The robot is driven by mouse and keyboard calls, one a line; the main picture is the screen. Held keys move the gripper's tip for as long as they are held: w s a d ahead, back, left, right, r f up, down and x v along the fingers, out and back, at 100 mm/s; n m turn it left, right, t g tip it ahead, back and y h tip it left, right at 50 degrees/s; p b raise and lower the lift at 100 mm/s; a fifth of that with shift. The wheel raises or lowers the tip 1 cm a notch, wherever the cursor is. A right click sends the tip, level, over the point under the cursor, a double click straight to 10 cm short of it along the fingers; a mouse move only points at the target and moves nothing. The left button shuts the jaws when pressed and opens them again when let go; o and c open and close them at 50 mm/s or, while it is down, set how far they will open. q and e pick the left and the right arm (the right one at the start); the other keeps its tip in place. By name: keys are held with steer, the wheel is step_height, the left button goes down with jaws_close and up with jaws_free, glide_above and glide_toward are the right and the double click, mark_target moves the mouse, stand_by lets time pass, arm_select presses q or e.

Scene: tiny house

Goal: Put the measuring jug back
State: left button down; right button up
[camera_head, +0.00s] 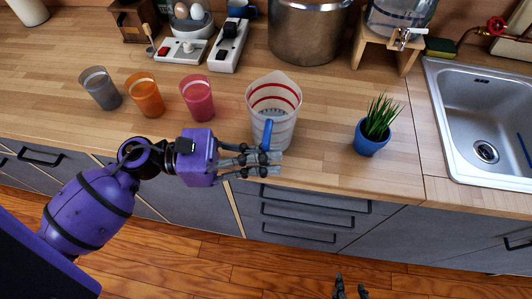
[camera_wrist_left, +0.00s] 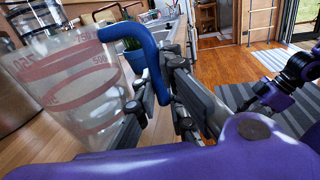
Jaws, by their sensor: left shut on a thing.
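The measuring jug (camera_head: 272,92) is a clear, tapered jug with red markings and a blue handle. It is upright at the counter's front part; I cannot tell whether its base touches the wood. My left gripper (camera_head: 268,157) is shut on its blue handle, which faces the front edge. The wrist view shows the handle (camera_wrist_left: 163,65) between the fingers (camera_wrist_left: 168,100) and the jug's wall (camera_wrist_left: 70,85) on the left. My right gripper (camera_head: 350,288) shows only its fingertips at the bottom of the head view, apart and empty, over the floor.
Grey, orange and pink cups (camera_head: 197,98) stand left of the jug. A potted plant (camera_head: 370,138) stands right, before the sink (camera_head: 480,110). A steel pot (camera_head: 308,30), a dispenser on a wooden stand (camera_head: 388,42) and power strips (camera_head: 228,48) line the back.

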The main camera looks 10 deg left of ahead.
arm_select(q)
steer(key=shift+f, duration=0.15)
steer(key=c, duration=1.8)
jaws_free()
steer(key=shift+c, duration=0.2)
arm_select(e)
steer(key=shift+w+f, duration=0.1)
steer(key=shift+w, duration=0.05)
arm_select(q)
steer(key=shift+a+r, duration=0.15)
steer(key=shift+r, duration=0.05)
steer(key=s+a+b, duration=0.2)
steer(key=a+b, duration=0.1)
steer(key=a, duration=0.8)
steer(key=shift+a, duration=0.3)
arm_select(e)
steer(key=f, duration=0.3)
steer(key=shift+s, duration=0.35)
